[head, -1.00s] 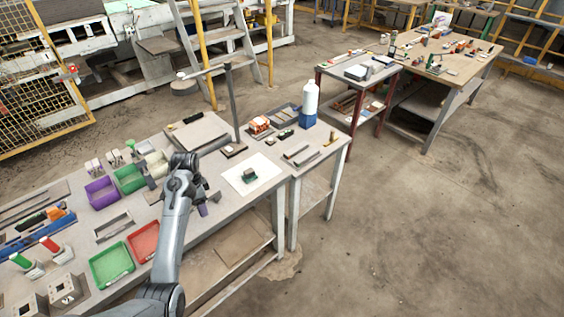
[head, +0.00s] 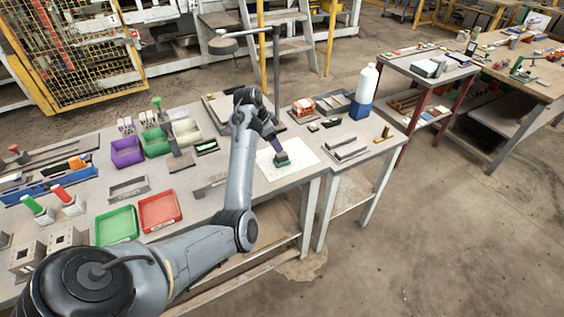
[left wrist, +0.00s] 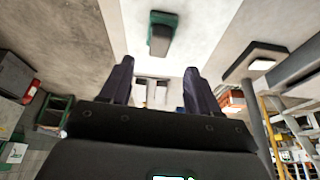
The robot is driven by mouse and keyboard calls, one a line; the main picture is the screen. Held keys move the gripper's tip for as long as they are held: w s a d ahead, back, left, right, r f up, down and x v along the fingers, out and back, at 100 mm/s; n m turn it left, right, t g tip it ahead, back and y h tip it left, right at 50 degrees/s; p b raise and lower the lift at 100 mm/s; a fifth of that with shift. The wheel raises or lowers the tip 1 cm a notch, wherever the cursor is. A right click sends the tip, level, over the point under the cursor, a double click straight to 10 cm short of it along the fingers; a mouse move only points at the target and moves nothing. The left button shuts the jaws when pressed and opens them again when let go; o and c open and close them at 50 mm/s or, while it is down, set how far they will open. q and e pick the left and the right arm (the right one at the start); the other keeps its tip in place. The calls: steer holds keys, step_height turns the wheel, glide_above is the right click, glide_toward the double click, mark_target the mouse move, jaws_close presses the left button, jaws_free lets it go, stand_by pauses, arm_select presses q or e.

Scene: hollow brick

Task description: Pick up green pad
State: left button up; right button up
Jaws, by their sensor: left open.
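The green pad (head: 283,163) lies on a white sheet (head: 301,160) near the right end of the workbench. It has a darker block-like part on top. My left gripper (head: 277,147) is right above and slightly left of the pad in the head view, with purple-tinted fingers pointing down. In the left wrist view the fingers (left wrist: 157,75) are apart with nothing between them, and the green pad (left wrist: 153,18) is beyond their tips. The head view does not clearly show whether a finger touches the pad. My right gripper is not in view.
A white bottle in a blue holder (head: 361,107) stands on the adjoining small table. Green (head: 117,225) and red (head: 160,211) trays lie near the bench front. A post (head: 276,70) rises behind the gripper. Purple, green and pale bins stand farther left.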

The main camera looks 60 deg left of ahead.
mark_target(281, 154)
arm_select(q)
steer(key=shift+w+d+f, duration=0.1)
steer(key=shift+w+f, duration=0.05)
steer(key=shift+f, duration=0.45)
steer(key=shift+w+f, duration=0.3)
steer(key=shift+f, duration=0.3)
steer(key=b+x, duration=0.1)
steer(key=x, duration=0.2)
steer(key=shift+s+f, duration=0.15)
steer(key=shift+w+d+f, duration=0.1)
steer(key=shift+w+f, duration=0.25)
steer(key=shift+f, duration=0.3)
steer(key=c, duration=1.1)
steer(key=shift+r, duration=0.1)
steer(key=shift+c, duration=0.2)
